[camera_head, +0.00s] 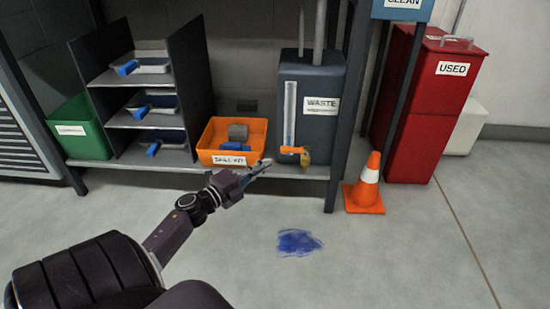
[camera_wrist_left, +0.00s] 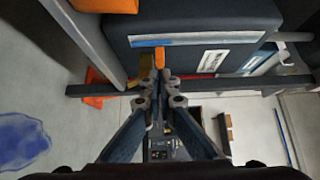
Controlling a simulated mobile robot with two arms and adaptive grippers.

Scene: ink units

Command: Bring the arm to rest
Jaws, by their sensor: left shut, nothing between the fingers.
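My left gripper (camera_head: 262,166) reaches in from the lower left in the head view, in front of the low shelf between the orange spill kit bin and the grey waste tank. It is shut, with nothing between its fingers. In the left wrist view its fingertips (camera_wrist_left: 162,78) meet just in front of the waste tank (camera_wrist_left: 200,45), near an orange tap handle (camera_wrist_left: 159,57). Whether they touch the tap cannot be told. My right gripper is in neither view.
The waste tank (camera_head: 310,85) has an orange-handled tap (camera_head: 293,150). The orange bin (camera_head: 213,155) stands left of it. A blue puddle (camera_head: 298,242) lies on the floor. A traffic cone (camera_head: 366,190) stands near the shelf leg and a red cabinet (camera_head: 410,140).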

